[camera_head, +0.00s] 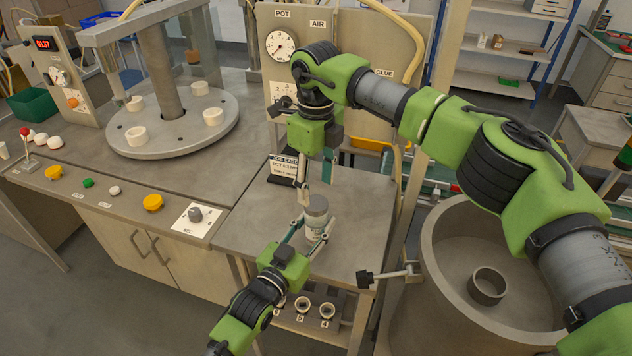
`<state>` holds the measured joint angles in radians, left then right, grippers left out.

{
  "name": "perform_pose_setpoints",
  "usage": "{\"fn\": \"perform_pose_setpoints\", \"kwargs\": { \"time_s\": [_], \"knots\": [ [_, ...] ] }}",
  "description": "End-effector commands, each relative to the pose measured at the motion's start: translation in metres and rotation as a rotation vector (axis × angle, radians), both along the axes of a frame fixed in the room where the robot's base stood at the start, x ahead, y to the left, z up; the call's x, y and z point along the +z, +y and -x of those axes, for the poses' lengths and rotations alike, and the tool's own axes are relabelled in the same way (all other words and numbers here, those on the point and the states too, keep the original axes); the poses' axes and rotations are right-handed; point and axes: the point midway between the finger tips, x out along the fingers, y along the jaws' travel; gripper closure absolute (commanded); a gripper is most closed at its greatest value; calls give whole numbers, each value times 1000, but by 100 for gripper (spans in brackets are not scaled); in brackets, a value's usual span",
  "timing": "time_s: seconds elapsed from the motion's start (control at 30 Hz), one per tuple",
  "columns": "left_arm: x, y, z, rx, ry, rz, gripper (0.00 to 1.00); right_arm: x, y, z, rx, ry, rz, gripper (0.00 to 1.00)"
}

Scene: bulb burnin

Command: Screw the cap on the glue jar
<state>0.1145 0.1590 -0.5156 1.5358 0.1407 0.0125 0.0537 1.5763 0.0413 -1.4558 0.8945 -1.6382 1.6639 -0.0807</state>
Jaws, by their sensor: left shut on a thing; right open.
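The glue jar (313,232), pale with a small label, stands upright on the grey bench top. A grey cap (317,205) sits on top of it; whether its thread is engaged cannot be seen. My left gripper (308,232) comes from the front and is shut on the jar's body, one finger on each side. My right gripper (315,184) points down from above, open, its fingertips just above and behind the cap. I cannot tell whether they touch the cap.
A sign card (284,168) stands behind the jar to the left. A panel with a gauge (281,45) rises at the back. A round turntable (173,125) with white cups is left. A large grey drum (455,240) stands right. Bare bench top (362,205) lies right of the jar.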

Motion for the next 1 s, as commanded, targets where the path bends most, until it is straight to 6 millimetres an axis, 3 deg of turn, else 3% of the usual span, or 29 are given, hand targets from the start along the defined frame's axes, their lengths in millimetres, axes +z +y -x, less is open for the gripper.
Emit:
{"fn": "perform_pose_setpoints", "kwargs": {
  "time_s": [0.3,0.47,0.77,1.0],
  "knots": [
    [0,0,0,0,-1,0,100,28,1,-1,267,-2,0,50],
    [0,0,0,0,-1,0,100,33,0,-1,327,0,0,50],
    [0,0,0,0,-1,0,100,32,0,-1,327,0,1,50],
    [0,0,0,0,-1,0,100,7,-1,0,325,2,1,50]
  ]
}}
